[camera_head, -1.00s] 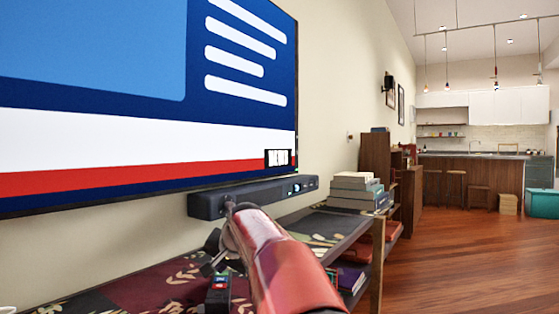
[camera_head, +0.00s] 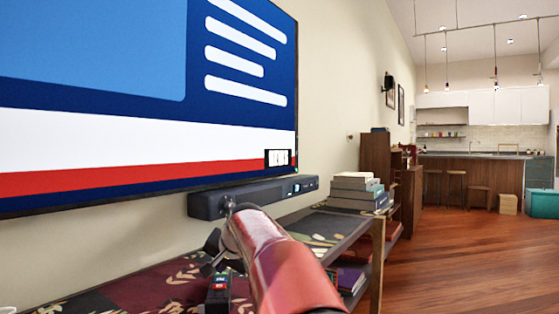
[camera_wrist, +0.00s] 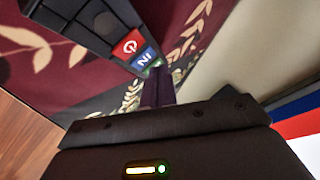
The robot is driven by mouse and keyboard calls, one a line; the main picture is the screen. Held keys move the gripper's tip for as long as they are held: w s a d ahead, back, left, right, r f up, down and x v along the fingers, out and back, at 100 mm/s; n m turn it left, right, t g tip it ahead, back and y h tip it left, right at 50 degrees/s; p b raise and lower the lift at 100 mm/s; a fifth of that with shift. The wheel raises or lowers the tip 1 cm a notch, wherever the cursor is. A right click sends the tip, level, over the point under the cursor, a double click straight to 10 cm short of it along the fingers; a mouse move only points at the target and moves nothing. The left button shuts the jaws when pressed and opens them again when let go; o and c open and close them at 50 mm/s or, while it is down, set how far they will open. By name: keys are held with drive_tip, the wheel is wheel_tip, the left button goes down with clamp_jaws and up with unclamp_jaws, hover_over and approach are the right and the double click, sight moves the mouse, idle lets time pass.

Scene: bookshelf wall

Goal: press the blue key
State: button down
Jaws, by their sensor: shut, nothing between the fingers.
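A black remote (camera_wrist: 88,28) lies on the patterned cloth. In the wrist view its red power key (camera_wrist: 129,46) is at the lower end, with the blue key (camera_wrist: 146,58) marked "IN" just beyond it. A sliver of a green key (camera_wrist: 155,66) shows past the blue one, partly covered by my fingers. My gripper (camera_wrist: 158,74) is shut and empty, its tips close by the blue and green keys. I cannot tell whether they touch. In the head view the remote (camera_head: 217,304) is at the bottom, and my gripper (camera_head: 209,266) is just above it.
The patterned cloth (camera_head: 130,290) covers the low shelf. A soundbar (camera_head: 240,197) is on the wall under a large screen (camera_head: 90,150). A stack of books (camera_head: 355,190) stands farther right. Open wooden floor (camera_head: 460,250) lies to the right.

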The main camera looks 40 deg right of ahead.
sight(222, 282)
drive_tip(key=shift+f, duration=0.15)
drive_tip(key=shift+f+b, duration=0.3)
idle(0.3)
drive_tip(key=shift+f, duration=0.3)
idle(0.4)
drive_tip(key=shift+r, duration=0.1)
drive_tip(key=shift+r+p, duration=0.55)
drive_tip(key=shift+r, duration=0.1)
drive_tip(key=shift+r, duration=0.1)
wheel_tip(222, 282, up, 6)
drive_tip(key=p, duration=0.5)
idle(0.6)
